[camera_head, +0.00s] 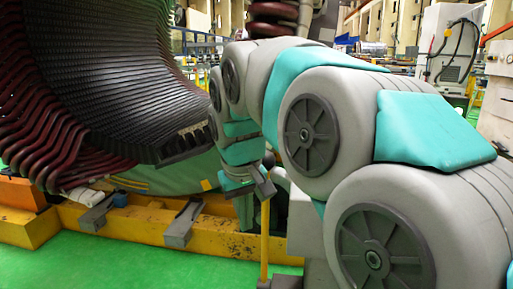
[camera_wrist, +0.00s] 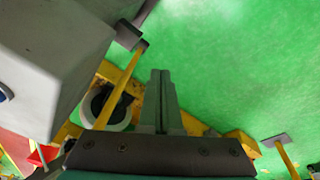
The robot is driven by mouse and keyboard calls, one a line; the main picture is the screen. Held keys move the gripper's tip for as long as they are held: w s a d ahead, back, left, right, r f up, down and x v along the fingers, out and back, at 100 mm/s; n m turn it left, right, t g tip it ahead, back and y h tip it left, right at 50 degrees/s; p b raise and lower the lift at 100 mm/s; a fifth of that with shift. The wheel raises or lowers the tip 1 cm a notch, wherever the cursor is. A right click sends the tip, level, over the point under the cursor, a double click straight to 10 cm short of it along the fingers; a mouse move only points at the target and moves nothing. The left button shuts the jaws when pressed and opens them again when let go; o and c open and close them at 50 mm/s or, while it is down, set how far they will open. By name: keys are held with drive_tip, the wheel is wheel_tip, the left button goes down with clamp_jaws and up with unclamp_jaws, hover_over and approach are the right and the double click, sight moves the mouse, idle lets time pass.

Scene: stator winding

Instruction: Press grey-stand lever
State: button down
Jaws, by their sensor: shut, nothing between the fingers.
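The grey stand (camera_wrist: 55,55) fills the upper left of the wrist view. Beside it a yellow lever rod (camera_wrist: 121,92) runs at a slant, with a dark block (camera_wrist: 128,36) at its upper end. My gripper (camera_wrist: 162,74) is shut and empty, just right of the rod with a visible gap in the picture. How far apart they are in depth is unclear. In the head view an upright yellow rod (camera_head: 265,240) stands below my wrist. A grey upright part (camera_head: 303,215), probably the stand, is partly hidden behind my arm. My fingertips are hard to make out there.
A large stator (camera_head: 110,80) with dark red coil ends fills the left of the head view. Below it lies a yellow base beam (camera_head: 140,222) with grey brackets (camera_head: 182,225). A grey pad (camera_wrist: 275,140) shows at the wrist view's right. Green floor (camera_wrist: 230,70) is clear.

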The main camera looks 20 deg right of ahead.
drive_tip(key=w+d+r+m+t, duration=0.1)
drive_tip(key=w+d+r, duration=0.2)
drive_tip(key=w+r, duration=0.2)
drive_tip(key=w+d+r+m+t+h, duration=0.1)
drive_tip(key=w+d+r, duration=0.3)
drive_tip(key=w+r, duration=0.1)
drive_tip(key=w+d+r+m+t, duration=0.1)
drive_tip(key=w+d+r+m, duration=0.1)
drive_tip(key=r, duration=0.4)
drive_tip(key=shift+w+d+r+t, duration=0.2)
drive_tip(key=shift+w+d, duration=0.25)
drive_tip(key=shift+w, duration=0.25)
drive_tip(key=shift+w+d+r+t, duration=0.15)
drive_tip(key=shift+w+d, duration=0.3)
drive_tip(key=shift+w, duration=0.25)
drive_tip(key=shift+w+d+r+h, duration=0.1)
drive_tip(key=shift+d+r+h, duration=0.2)
drive_tip(key=shift+d+r, duration=0.15)
drive_tip(key=shift+f, duration=0.15)
wheel_tip(320, 180, down, 9)
drive_tip(key=w, duration=0.1)
drive_tip(key=shift+d, duration=0.35)
drive_tip(key=shift+f, duration=0.1)
